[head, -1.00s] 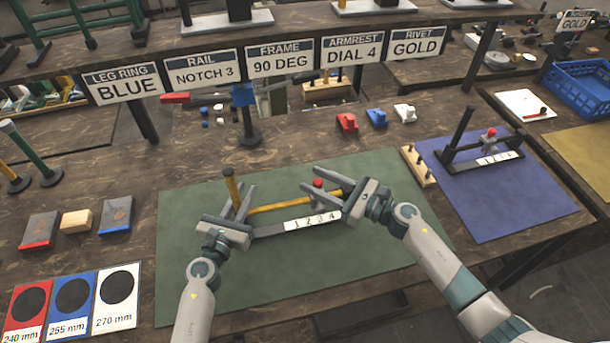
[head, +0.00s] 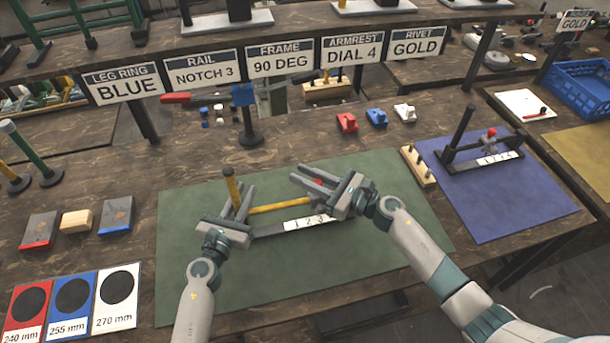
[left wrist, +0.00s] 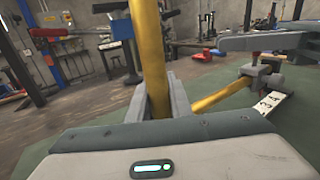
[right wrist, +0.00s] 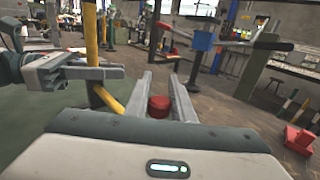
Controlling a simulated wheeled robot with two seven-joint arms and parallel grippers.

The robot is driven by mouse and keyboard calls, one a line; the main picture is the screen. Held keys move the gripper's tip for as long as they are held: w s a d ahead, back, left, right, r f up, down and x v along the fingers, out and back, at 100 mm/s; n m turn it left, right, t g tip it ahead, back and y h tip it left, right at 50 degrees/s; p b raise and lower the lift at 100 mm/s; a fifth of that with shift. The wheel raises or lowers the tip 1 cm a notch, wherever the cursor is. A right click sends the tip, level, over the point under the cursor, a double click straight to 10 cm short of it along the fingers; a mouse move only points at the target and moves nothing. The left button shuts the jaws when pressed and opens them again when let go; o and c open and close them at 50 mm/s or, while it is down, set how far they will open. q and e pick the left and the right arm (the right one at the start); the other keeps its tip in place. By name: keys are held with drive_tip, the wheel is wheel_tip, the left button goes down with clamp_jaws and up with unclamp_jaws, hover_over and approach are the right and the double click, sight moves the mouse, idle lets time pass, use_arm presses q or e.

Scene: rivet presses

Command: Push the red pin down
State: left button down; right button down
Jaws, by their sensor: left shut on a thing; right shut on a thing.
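The red pin (head: 318,182) sits between the fingers of my right gripper (head: 312,178) in the head view. In the right wrist view the red pin (right wrist: 158,106) shows between both fingers, and the gripper is shut on it. Below it lies a dark rail with a numbered strip (head: 303,222); my right gripper hides part of it. A yellow post (head: 232,186) rises at the rail's left end, and a yellow bar (head: 280,206) runs right from it. My left gripper (head: 238,203) is shut on the post, which also shows in the left wrist view (left wrist: 150,60).
The frame lies on a green mat (head: 200,285). A wooden block with pegs (head: 418,167) and a second frame on a blue mat (head: 500,215) are to the right. Red, blue and white parts (head: 376,118) sit behind. The mat's front is clear.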

use_arm(q)
drive_tip(key=shift+r, duration=0.1)
use_arm(e)
drive_tip(key=shift+f, duration=1)
drive_tip(key=c, duration=1.5)
unclamp_jaws()
drive_tip(key=v, duration=1.2)
use_arm(q)
drive_tip(key=c, duration=1.5)
unclamp_jaws()
drive_tip(key=shift+c, duration=0.2)
